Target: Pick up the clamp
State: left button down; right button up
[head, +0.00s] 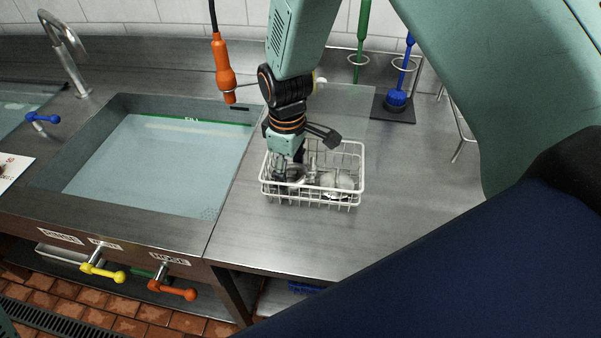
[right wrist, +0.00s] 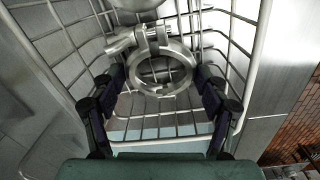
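The clamp (right wrist: 162,48) is a silver metal ring with a bolt fitting at its upper left in the right wrist view. It lies in a white wire basket (head: 312,201) on the steel counter. My right gripper (right wrist: 160,78) is open, reaching down into the basket, with one finger on each side of the ring. A gap seems to show between the ring and each fingertip. In the head view my right gripper (head: 291,172) partly hides the metal parts in the basket's left half. My left gripper is not in view.
Other metal parts (head: 336,181) lie in the basket's right half. A water-filled sink (head: 160,165) is to the left. An orange spray handle (head: 224,70) hangs behind. Green and blue brushes (head: 397,97) stand at the back right. Bare counter (head: 290,240) lies in front.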

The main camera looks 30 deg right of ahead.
jog(key=shift+a, duration=0.15)
jog(key=c, duration=0.3)
jog(key=shift+d, duration=0.25)
jog(key=c, duration=0.4)
jog(key=shift+a+r, duration=0.1)
